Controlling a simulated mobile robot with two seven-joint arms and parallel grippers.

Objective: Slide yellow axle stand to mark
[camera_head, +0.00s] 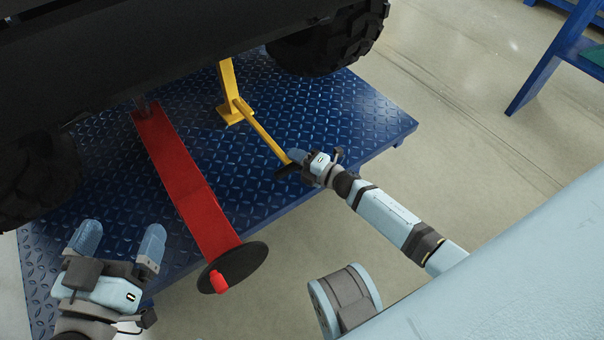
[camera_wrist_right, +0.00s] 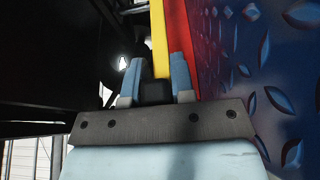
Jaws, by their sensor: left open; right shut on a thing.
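The yellow axle stand (camera_head: 229,95) stands upright on the blue diamond-plate platform (camera_head: 340,105), its top hidden under the dark vehicle body. A yellow bar (camera_head: 262,130) runs from its foot toward the front right and ends in a dark grip. My right gripper (camera_head: 294,160) is shut on that grip. In the right wrist view, the blue fingers of my right gripper (camera_wrist_right: 156,88) sit either side of the dark grip, with the yellow bar (camera_wrist_right: 159,40) beyond. My left gripper (camera_head: 118,240) is open and empty at the lower left. I cannot make out a mark.
A red jack arm (camera_head: 185,180) with a dark disc (camera_head: 248,262) at its front end lies left of the stand. Dark knobbly tyres (camera_head: 335,40) stand on the platform. A blue frame (camera_head: 548,70) stands at the upper right; the floor before it is clear.

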